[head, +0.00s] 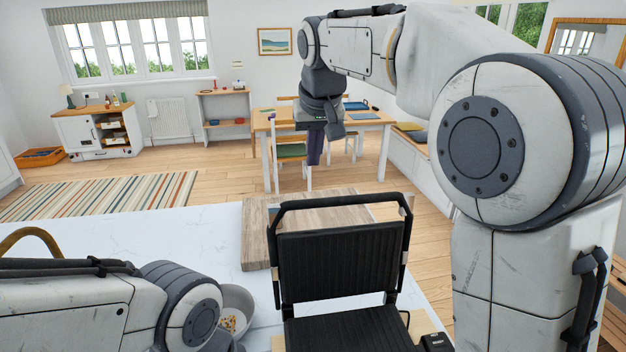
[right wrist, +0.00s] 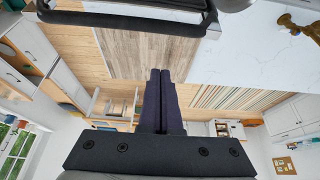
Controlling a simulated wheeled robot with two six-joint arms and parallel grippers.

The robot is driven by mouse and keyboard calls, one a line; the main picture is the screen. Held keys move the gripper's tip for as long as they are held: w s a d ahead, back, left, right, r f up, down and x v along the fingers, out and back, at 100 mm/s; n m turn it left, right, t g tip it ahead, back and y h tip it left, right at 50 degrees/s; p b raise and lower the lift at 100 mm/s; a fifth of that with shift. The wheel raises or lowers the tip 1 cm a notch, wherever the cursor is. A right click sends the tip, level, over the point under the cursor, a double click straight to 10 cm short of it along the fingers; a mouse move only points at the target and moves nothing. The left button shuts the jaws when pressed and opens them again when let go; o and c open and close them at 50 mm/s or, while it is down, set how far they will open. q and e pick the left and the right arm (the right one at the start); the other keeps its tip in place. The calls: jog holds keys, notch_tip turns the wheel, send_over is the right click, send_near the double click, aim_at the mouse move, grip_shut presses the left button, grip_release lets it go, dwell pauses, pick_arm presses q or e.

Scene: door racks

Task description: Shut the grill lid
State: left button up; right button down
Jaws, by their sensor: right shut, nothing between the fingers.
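The black grill stands on the counter in the head view. Its lid (head: 340,268) is raised, with the ribbed inner face towards me and the bar handle (head: 340,201) along its top. The ribbed lower plate (head: 350,330) shows in front, cut by the bottom edge. A dark bar that looks like the handle crosses the top of the right wrist view (right wrist: 125,22). My right gripper (head: 315,160) is beyond and above the lid, pointing down, apart from it. Its two fingers (right wrist: 160,75) lie together, empty. My left gripper is out of view; only its arm shows.
A wooden board (head: 258,235) lies on the white marble counter (head: 200,232) behind the grill. A grey bowl with small bits of food (head: 238,300) stands left of the grill, partly hidden by my left arm. A dining table (head: 372,120) stands farther back.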

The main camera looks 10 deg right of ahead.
jog(key=w+d+r+p+x, duration=0.1)
jog(key=p+x, duration=0.2)
jog(key=x, duration=0.7)
jog(key=s+p, duration=0.1)
jog(key=s, duration=0.3)
jog(key=shift+f, duration=0.2)
jog(key=shift+a, duration=0.1)
